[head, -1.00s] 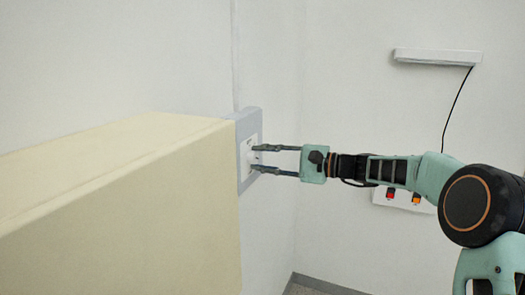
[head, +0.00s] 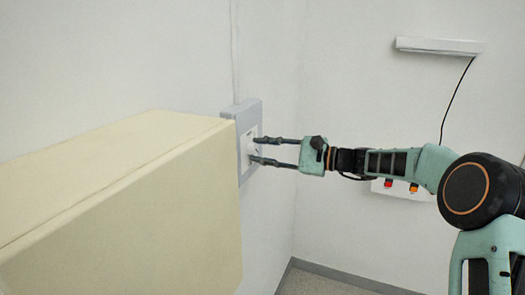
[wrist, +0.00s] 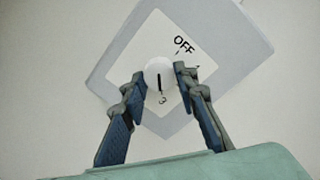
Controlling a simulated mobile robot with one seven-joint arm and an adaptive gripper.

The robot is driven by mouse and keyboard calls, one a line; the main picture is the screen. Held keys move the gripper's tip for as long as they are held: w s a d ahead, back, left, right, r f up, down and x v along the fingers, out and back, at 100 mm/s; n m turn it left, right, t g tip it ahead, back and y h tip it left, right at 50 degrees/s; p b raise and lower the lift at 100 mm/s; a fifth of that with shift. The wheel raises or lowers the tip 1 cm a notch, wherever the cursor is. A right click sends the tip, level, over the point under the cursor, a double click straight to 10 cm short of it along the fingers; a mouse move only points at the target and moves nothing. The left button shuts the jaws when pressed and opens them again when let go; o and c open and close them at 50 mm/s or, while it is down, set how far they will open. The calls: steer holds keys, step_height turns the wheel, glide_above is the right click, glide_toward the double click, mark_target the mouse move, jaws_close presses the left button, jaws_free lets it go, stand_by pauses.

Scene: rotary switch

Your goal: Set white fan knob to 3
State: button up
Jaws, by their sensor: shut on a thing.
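The white fan knob (wrist: 157,68) sits at the middle of a white square dial face (wrist: 150,40) on a grey wall plate (wrist: 228,30). In the wrist view the plate looks tilted. "OFF" shows at the upper right of the dial. The knob's black line points down at a small mark that looks like a 3, tilted and hard to read. My gripper (wrist: 159,75) is shut on the knob, one fingertip on each side. In the head view my gripper (head: 254,150) reaches the grey plate (head: 243,116) from the right, and the knob is mostly hidden by the fingers.
A large cream box (head: 120,205) stands left of the plate, close to my fingers. A white shelf-like fixture (head: 438,46) with a black cord is on the right wall. A white panel with a red and an orange button (head: 413,187) is behind my arm.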

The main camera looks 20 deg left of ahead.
steer(key=o, duration=1.2)
steer(key=shift+c, duration=0.2)
steer(key=d, duration=1.2)
steer(key=shift+s+r, duration=0.25)
